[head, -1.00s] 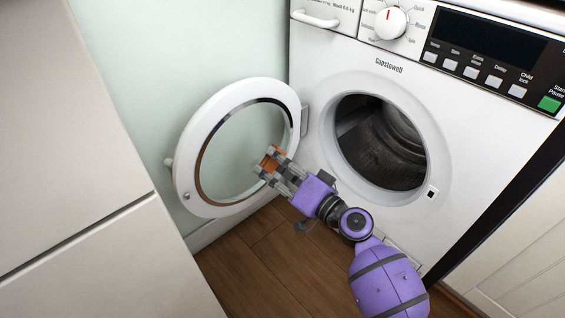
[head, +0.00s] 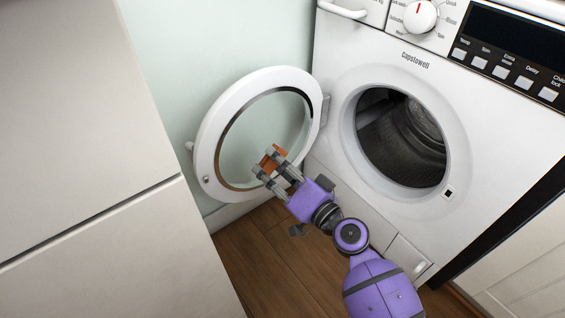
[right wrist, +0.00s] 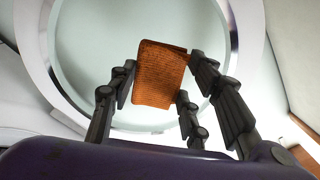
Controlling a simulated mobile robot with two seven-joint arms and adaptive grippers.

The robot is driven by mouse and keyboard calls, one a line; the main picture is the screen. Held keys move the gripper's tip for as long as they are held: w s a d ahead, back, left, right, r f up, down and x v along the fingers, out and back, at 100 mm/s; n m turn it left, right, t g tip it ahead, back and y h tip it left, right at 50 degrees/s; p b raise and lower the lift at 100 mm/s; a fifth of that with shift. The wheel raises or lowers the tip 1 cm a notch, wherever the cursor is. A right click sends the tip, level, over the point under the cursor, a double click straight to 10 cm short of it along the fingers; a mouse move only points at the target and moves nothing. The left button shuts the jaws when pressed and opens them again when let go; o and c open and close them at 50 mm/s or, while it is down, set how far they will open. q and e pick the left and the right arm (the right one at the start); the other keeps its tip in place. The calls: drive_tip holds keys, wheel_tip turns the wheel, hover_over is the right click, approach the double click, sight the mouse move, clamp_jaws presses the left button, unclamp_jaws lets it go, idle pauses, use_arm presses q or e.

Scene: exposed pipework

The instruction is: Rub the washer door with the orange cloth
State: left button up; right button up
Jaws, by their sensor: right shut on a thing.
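The washer door (head: 209,140) is a white ring with round glass, swung open to the left of the washer (head: 340,168). My right gripper (head: 268,162) is shut on the orange cloth (head: 275,154) in front of the lower part of the door glass. In the right wrist view the orange cloth (right wrist: 162,72) sits between the fingers, with the door's glass and white rim (right wrist: 40,50) behind it. I cannot tell whether the cloth touches the glass. My left gripper is not in view.
A pale cabinet (head: 100,240) stands close on the left of the door. The drum opening (head: 400,140) is uncovered on the right. Wooden floor (head: 270,265) shows below, and a pale wall (head: 210,40) stands behind the door.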

drive_tip(key=shift+s+a, duration=0.5)
drive_tip(key=shift+a, duration=0.1)
drive_tip(key=shift+d, duration=0.15)
drive_tip(key=shift+s+d+f, duration=0.1)
drive_tip(key=shift+s+d, duration=0.1)
drive_tip(key=shift+s, duration=0.05)
drive_tip(key=shift+b+v, duration=0.7)
drive_tip(key=shift+v, duration=1.95)
drive_tip(key=v, duration=0.3)
drive_tip(key=shift+b, duration=0.4)
